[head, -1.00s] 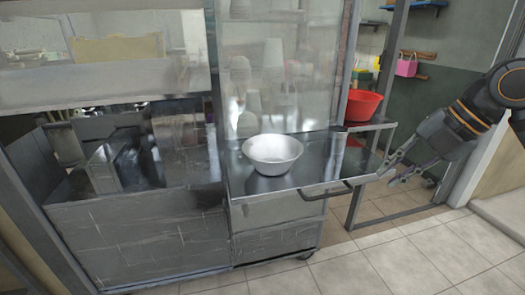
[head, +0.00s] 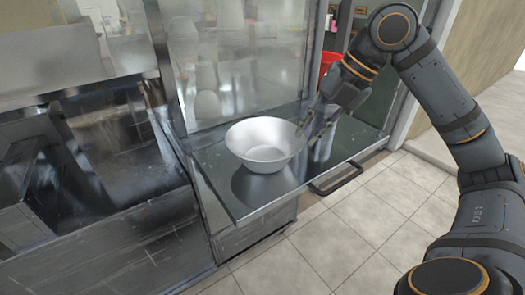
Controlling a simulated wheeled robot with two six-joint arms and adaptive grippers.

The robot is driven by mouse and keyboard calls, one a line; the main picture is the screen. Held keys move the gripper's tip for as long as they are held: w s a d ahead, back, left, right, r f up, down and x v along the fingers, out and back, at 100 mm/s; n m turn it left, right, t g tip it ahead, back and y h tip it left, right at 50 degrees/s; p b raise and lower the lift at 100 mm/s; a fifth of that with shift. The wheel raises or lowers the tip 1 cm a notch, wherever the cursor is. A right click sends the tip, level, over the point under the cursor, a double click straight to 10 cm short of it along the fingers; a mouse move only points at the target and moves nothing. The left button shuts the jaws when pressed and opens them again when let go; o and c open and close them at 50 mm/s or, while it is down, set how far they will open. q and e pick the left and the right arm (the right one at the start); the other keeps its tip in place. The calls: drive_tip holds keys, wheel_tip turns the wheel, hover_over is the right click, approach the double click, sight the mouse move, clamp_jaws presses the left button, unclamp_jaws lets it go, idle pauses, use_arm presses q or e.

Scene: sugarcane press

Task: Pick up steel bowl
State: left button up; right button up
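The steel bowl (head: 262,146) stands upright and empty on the metal tray shelf (head: 225,185) in the head view. My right gripper (head: 315,128) reaches in from the right, just beside the bowl's right rim. Its two fingers are apart and point down toward the shelf. I cannot tell whether a finger touches the rim. My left gripper is not in view.
A glass-panelled cabinet wall (head: 232,65) rises behind the shelf. A dark handle (head: 337,180) sticks out from the shelf's front edge. A red basin (head: 328,62) is partly hidden behind my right arm. Metal press housing fills the left side. Tiled floor (head: 340,235) is clear in front.

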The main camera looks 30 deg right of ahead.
sight(293, 150)
drive_tip(key=shift+x, duration=1.05)
drive_tip(key=x, duration=0.5)
drive_tip(key=shift+w+b, duration=0.1)
drive_tip(key=shift+b, duration=0.3)
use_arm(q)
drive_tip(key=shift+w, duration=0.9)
use_arm(e)
drive_tip(key=shift+r, duration=0.1)
clamp_jaws()
